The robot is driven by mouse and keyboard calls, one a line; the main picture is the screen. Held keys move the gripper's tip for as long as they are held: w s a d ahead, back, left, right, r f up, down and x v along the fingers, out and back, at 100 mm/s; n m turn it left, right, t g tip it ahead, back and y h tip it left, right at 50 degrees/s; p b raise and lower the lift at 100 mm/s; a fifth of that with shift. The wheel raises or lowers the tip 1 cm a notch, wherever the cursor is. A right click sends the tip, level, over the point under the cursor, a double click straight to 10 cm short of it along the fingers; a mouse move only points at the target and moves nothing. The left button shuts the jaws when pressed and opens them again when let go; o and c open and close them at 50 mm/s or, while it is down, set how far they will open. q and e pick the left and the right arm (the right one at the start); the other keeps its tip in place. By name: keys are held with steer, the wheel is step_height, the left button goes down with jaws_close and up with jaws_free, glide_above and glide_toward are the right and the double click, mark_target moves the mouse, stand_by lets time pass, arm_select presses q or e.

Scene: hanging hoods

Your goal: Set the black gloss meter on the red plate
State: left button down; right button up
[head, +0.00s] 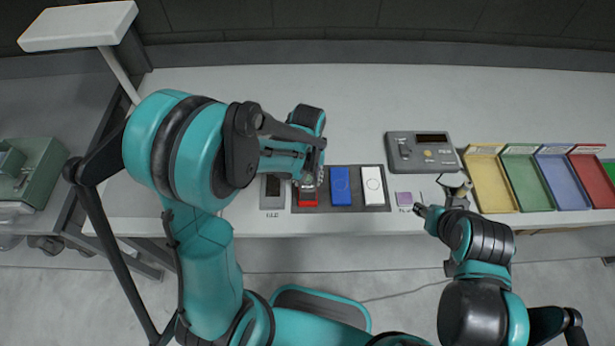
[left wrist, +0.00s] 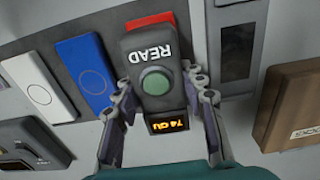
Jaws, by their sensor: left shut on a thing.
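The black gloss meter (left wrist: 155,75), with a green button, the word READ and a lit display, is between the fingers of my left gripper (left wrist: 160,118), which is shut on its sides. The red plate (left wrist: 157,20) shows past the meter's far end, and the meter covers the rest of it. I cannot tell whether the meter touches the plate. In the head view my left gripper (head: 309,172) is above the red plate (head: 308,201), and the arm hides most of the meter. My right gripper (head: 420,210) is near the purple block, its jaw state unclear.
A blue plate (head: 340,186) and a white plate (head: 373,185) lie beside the red one on a dark mat (head: 356,208). A grey device (head: 422,152) and coloured trays (head: 487,180) stand to the right. A brown box (left wrist: 294,105) is close to my left gripper.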

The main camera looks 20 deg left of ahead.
arm_select(q)
steer(key=shift+f, duration=0.3)
steer(key=c, duration=0.8)
jaws_free()
step_height(320, 180, up, 12)
steer(key=shift+r, duration=0.1)
